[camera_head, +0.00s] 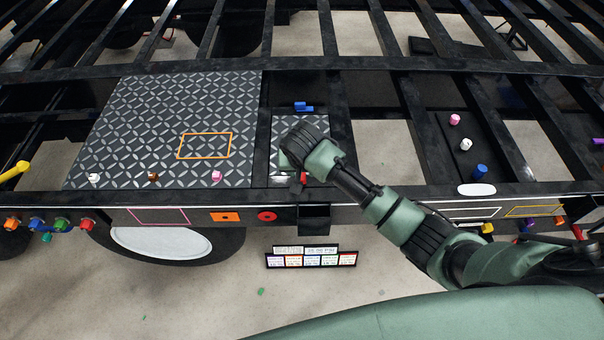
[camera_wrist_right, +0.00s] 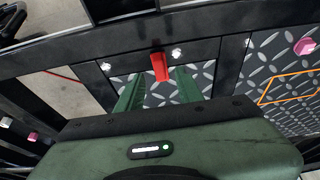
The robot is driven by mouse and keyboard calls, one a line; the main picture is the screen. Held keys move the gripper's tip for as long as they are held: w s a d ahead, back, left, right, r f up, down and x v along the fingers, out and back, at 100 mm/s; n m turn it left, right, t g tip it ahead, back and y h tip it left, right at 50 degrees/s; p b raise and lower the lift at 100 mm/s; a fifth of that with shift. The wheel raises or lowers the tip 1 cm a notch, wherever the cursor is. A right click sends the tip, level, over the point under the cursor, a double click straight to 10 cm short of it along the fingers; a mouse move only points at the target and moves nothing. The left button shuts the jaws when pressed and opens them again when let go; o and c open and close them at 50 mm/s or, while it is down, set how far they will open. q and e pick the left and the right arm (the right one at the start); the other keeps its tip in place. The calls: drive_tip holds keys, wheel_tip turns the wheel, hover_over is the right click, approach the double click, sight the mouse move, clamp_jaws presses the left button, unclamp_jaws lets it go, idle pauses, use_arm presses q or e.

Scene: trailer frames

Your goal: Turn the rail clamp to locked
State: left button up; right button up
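A red handle (camera_wrist_right: 159,67), which looks like the rail clamp's lever, stands on the black rail between two silver bolts in the right wrist view. In the head view, a small part of the red handle (camera_head: 303,178) shows below my right gripper (camera_head: 294,168), at the front edge of the small tread plate. In the wrist view, the green fingers of my right gripper (camera_wrist_right: 160,80) are apart, one on each side of the handle, with gaps visible. Whether they touch it lower down cannot be told. My left gripper is not in view.
A large tread plate (camera_head: 125,120) with white, brown and pink knobs lies to the left. A blue piece (camera_head: 303,107) sits at the small plate's far edge. Pink, white and blue pegs (camera_head: 480,172) stand at right. Open gaps lie between the black frame beams.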

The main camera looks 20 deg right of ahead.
drive_tip(key=shift+v, duration=1.75)
